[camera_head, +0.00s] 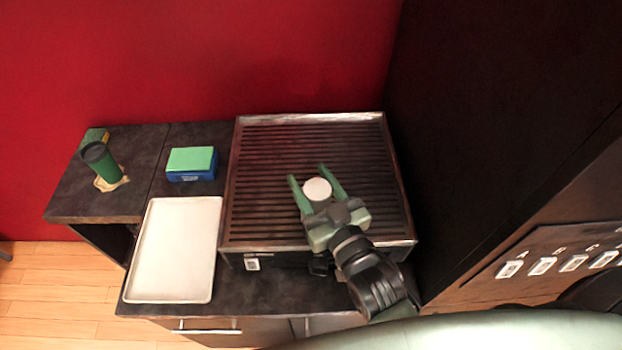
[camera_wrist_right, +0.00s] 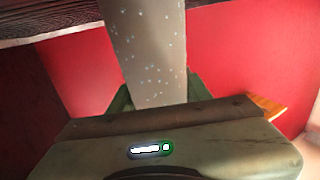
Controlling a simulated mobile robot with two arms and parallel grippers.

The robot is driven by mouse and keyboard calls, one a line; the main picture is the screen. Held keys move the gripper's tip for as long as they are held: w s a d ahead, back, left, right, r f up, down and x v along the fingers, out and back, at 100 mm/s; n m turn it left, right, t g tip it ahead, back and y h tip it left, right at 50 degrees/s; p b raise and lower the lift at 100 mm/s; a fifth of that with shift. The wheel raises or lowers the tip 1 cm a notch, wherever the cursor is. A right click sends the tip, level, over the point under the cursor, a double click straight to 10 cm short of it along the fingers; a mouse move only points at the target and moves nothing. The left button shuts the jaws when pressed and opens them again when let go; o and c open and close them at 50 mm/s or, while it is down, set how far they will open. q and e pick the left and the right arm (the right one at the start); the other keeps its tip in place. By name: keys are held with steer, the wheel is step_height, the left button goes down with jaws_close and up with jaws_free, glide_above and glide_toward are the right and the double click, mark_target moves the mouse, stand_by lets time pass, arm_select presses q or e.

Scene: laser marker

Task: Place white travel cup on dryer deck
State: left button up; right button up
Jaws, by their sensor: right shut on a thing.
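The white travel cup (camera_head: 317,189) is between the green fingers of my right gripper (camera_head: 317,182), over the slatted dryer deck (camera_head: 265,160). From above I see mostly its round white top. In the right wrist view the cup (camera_wrist_right: 148,50) shows as a pale, speckled body between the fingers. My right gripper is shut on it. I cannot tell from these views whether its base touches the slats. My left gripper is not in view.
A blue box with a green top (camera_head: 191,162) and an empty white tray (camera_head: 175,250) are left of the deck. A dark cabinet (camera_head: 480,120) rises at the right. The deck's slats are otherwise clear.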

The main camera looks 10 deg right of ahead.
steer(key=o, duration=1.3)
steer(key=shift+f, duration=0.1)
steer(key=shift+o, duration=1)
steer(key=shift+w, duration=0.1)
steer(key=shift+r, duration=0.25)
steer(key=b+v, duration=0.2)
steer(key=v, duration=0.3)
steer(key=b+v, duration=0.2)
steer(key=v, duration=0.4)
steer(key=shift+f, duration=0.25)
steer(key=shift+s+d+r, duration=0.1)
steer(key=shift+s+r, duration=0.1)
steer(key=shift+s, duration=0.3)
